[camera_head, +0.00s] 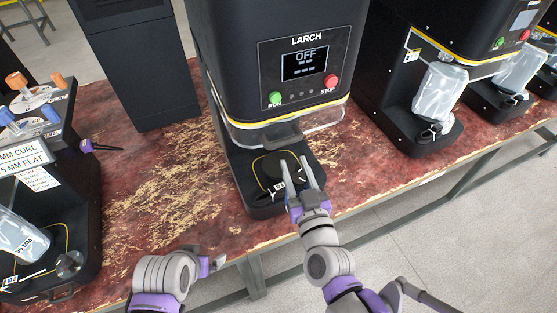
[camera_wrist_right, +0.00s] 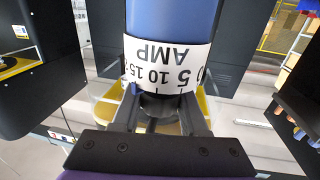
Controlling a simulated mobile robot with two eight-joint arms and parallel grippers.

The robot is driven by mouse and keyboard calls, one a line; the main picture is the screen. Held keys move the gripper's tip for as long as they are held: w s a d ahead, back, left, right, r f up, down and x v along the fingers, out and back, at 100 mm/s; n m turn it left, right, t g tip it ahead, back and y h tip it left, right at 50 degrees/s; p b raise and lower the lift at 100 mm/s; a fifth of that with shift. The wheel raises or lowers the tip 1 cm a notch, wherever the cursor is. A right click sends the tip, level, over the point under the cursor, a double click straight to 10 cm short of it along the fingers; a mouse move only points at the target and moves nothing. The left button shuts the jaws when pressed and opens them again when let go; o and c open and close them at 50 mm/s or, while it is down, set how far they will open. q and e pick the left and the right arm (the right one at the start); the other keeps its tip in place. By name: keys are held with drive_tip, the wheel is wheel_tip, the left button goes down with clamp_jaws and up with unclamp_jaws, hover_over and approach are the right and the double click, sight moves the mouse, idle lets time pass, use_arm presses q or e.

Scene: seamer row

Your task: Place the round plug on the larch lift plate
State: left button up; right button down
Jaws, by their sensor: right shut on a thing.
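My right gripper (camera_head: 299,170) is at the base of the LARCH machine (camera_head: 300,75), shut on a black round thing (camera_head: 279,165) that looks like the round plug. It is over or on the larch lift plate, which is mostly hidden; I cannot tell whether they touch. In the right wrist view my fingers (camera_wrist_right: 160,118) close on a dark part. Just beyond is a blue cylinder (camera_wrist_right: 172,22) with a white label of numbers and "AMP"; I cannot tell whether it belongs to the plug. My left gripper (camera_head: 212,264) is low by the bench's front edge, its jaws unclear.
A clear guard (camera_head: 335,118) with a dark handle hangs just above the right gripper. Black machines with clear pouches (camera_head: 438,92) stand to the right. A labelled stand (camera_head: 35,150) is at the left. The worn red bench (camera_head: 165,190) is clear between.

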drive_tip(key=f+x, duration=0.1)
drive_tip(key=x, duration=0.8)
drive_tip(key=f+x, duration=0.2)
drive_tip(key=x, duration=0.6)
drive_tip(key=shift+w+a+f, duration=0.3)
drive_tip(key=shift+w+f, duration=0.05)
drive_tip(key=shift+f+b, duration=0.25)
drive_tip(key=shift+b, duration=0.1)
drive_tip(key=shift+c, duration=2.2)
unclamp_jaws()
drive_tip(key=shift+r, duration=0.1)
